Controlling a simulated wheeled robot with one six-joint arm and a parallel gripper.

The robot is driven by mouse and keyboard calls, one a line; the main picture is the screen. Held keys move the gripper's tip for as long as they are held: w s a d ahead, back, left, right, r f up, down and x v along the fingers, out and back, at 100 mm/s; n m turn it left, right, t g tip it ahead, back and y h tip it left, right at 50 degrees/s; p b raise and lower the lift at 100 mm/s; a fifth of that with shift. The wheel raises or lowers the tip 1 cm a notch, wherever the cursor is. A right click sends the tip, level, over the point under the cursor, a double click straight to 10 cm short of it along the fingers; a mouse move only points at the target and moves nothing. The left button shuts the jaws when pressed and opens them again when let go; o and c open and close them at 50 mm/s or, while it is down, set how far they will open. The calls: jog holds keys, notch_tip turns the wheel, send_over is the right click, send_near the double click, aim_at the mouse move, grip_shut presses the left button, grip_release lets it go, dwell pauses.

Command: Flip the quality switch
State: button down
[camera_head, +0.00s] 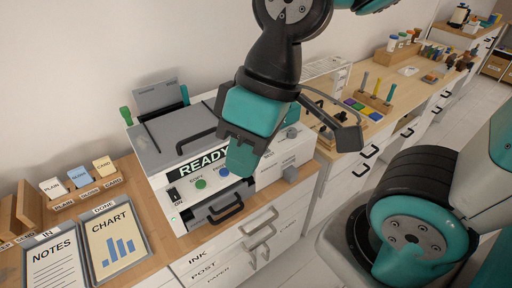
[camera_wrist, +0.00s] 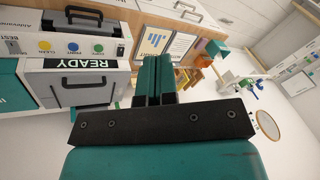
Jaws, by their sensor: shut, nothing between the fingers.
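The printer (camera_head: 175,130) stands on the wooden desk with a READY display. Its front panel carries a green COPY button (camera_head: 200,184) and a blue button (camera_head: 223,172). My gripper (camera_head: 240,160) is shut and empty, in front of the panel's right part, which it hides. In the wrist view the shut fingers of my gripper (camera_wrist: 153,80) point away from the panel's left-edge label. There the panel shows upside down relative to the head view, with yellow (camera_wrist: 44,46), blue and green buttons. A BEST label (camera_wrist: 12,43) marks the quality switch area at the left edge; the lever's position is unclear.
Trays with a NOTES sheet (camera_head: 54,262) and a CHART sheet (camera_head: 112,240) lie left of the printer. A paper drawer handle (camera_head: 226,210) sticks out below the panel. A pen block (camera_head: 375,100) stands to the right. Drawers with handles are below the desk top.

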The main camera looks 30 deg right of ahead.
jog(key=w+d+f+m+t+y, duration=0.1)
jog(key=w+d+f+m+t, duration=0.2)
jog(key=w, duration=0.6)
jog(key=w+d+f+y, duration=0.2)
jog(key=w+d+f, duration=0.15)
jog(key=w, duration=0.65)
jog(key=w+d+f+m+t, duration=0.2)
jog(key=d+f, duration=0.4)
jog(key=d, duration=0.3)
jog(key=w+d+f+m+t+h, duration=0.1)
jog(key=w+d+f+m+t, duration=0.2)
jog(key=w+d+f, duration=0.3)
jog(key=d+f, duration=0.1)
jog(key=d, duration=0.2)
jog(key=shift+w+d+f+t, duration=0.15)
jog(key=shift+d+f+t, duration=0.1)
jog(key=shift+t, duration=0.15)
jog(key=shift+a+f, duration=0.1)
jog(key=f+b, duration=0.1)
jog(key=f, duration=0.1)
jog(key=f+b, duration=0.2)
jog(key=f, duration=0.1)
jog(key=w+f+b, duration=0.1)
jog(key=f, duration=0.1)
jog(key=shift+f+b, duration=0.3)
jog(key=shift+b, duration=0.1)
jog(key=shift+w+f+b, duration=0.2)
jog(key=shift+f+b, duration=0.2)
jog(key=shift+f, duration=0.05)
jog(key=shift+f, duration=0.1)
